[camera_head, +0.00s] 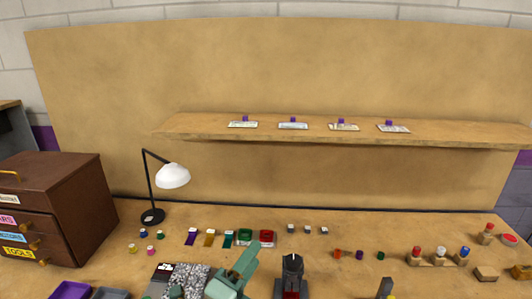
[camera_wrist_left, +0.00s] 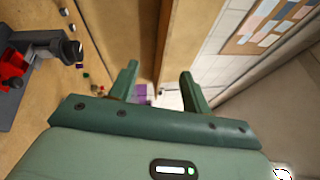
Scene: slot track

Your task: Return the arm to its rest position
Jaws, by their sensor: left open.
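My left gripper (camera_head: 238,270) is green and shows at the bottom middle of the head view, above the front of the table. In the left wrist view its two fingers (camera_wrist_left: 159,78) stand apart with nothing between them. The gripper is open and empty. Its wrist is tilted, and the wrist view looks past the fingers along the board and shelf toward a tiled wall. My right gripper is not in view.
A black and red device (camera_head: 291,277) stands just right of the left gripper; it also shows in the wrist view (camera_wrist_left: 30,75). A lamp (camera_head: 172,176), a drawer cabinet (camera_head: 75,190) and small coloured items stand around. A shelf (camera_head: 350,134) spans the back.

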